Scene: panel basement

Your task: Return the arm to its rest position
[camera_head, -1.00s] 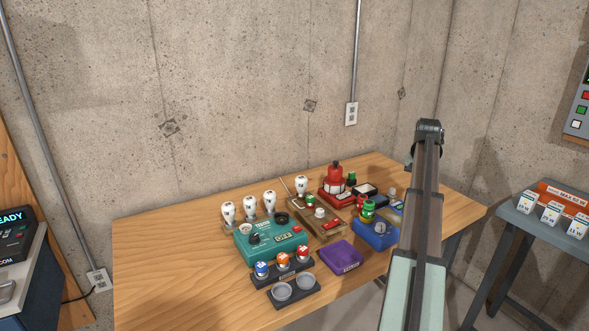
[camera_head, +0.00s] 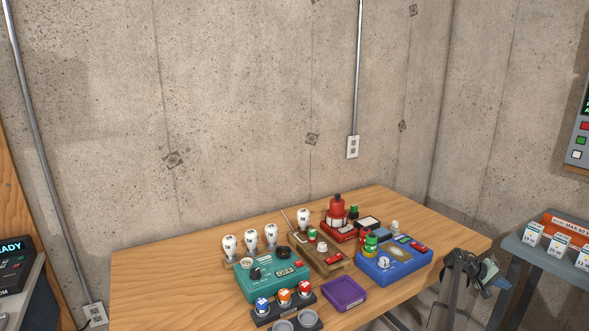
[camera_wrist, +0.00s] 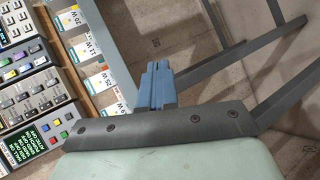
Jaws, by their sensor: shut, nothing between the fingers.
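My gripper (camera_head: 497,285) is small and partly hidden by my arm in the head view, at the right front corner of the wooden table. In the wrist view its blue fingers (camera_wrist: 160,84) are together with nothing between them. My arm is low at the right of the head view, folded beside the table and clear of the things on it. Its lower part runs out of the bottom of the picture.
The wooden table (camera_head: 180,270) holds a teal box (camera_head: 272,276), a blue box (camera_head: 394,264), a purple tray (camera_head: 345,293) and several bulbs. A grey side table (camera_head: 551,256) with small cartons stands right of my arm. The table's left part is bare.

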